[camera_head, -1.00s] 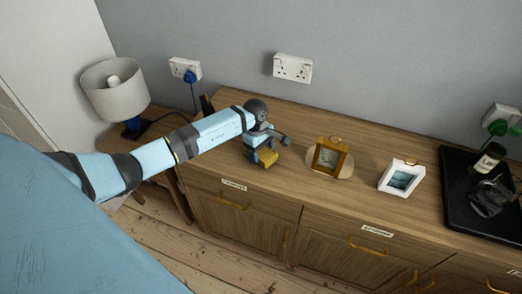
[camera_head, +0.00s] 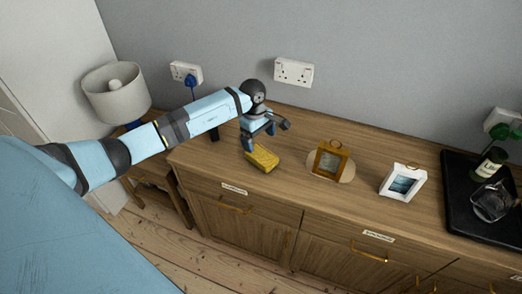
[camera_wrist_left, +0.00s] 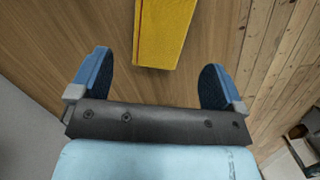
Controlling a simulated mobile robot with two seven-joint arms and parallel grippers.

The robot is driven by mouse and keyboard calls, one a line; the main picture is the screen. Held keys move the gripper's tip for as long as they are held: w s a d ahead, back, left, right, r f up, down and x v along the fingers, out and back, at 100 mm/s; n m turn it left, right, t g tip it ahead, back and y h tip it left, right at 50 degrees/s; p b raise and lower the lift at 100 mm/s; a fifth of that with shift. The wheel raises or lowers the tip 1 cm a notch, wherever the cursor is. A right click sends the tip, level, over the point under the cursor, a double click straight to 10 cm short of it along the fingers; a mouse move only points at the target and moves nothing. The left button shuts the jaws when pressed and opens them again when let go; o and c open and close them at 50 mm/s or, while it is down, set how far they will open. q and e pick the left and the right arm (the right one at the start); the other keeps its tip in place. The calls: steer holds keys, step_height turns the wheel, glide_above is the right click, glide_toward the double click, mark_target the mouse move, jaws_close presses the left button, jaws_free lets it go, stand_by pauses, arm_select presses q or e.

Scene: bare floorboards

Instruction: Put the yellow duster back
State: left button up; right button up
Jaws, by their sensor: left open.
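The yellow duster (camera_head: 262,158) lies on the wooden sideboard top near its front left, and is a yellow block shape there. It also shows at the top of the left wrist view (camera_wrist_left: 163,32), cut off by the frame edge. My left gripper (camera_head: 258,138) is just above and behind the duster. Its two blue fingers are apart with nothing between them, and in the left wrist view (camera_wrist_left: 157,75) the duster lies beyond the fingertips. My right gripper is not in view.
On the sideboard (camera_head: 300,190) stand a wooden-framed picture (camera_head: 330,158) on a round base, a white-framed picture (camera_head: 402,182) and a black tray (camera_head: 465,215) with a bottle (camera_head: 490,163) and a glass (camera_head: 491,202). A lamp (camera_head: 117,92) stands at left.

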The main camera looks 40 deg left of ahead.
mark_target(258, 152)
arm_select(q)
steer(key=s+d+r+n+t+h, duration=0.1)
steer(key=s+d+n+h, duration=0.3)
steer(key=d, duration=0.4)
steer(key=s+d+r+n+t+h, duration=0.1)
steer(key=s+d+n+t+h, duration=0.15)
steer(key=d+n+h, duration=0.35)
steer(key=s+d+r+n+h, duration=0.1)
steer(key=s+d+h, duration=0.25)
steer(key=d, duration=0.55)
steer(key=s+a+f+m+t+y, duration=0.2)
steer(key=s+f+m+y, duration=0.4)
steer(key=m, duration=0.9)
steer(key=s+a+f+m+t+y, duration=0.2)
steer(key=s+f+m+t+y, duration=0.3)
steer(key=s+f+m, duration=0.3)
steer(key=s+m+y, duration=0.1)
steer(key=s+m, duration=0.2)
steer(key=m, duration=0.4)
steer(key=shift+a+f, duration=0.2)
steer(key=shift+a, duration=0.05)
steer(key=shift+s+t, duration=0.1)
steer(key=shift+t, duration=0.15)
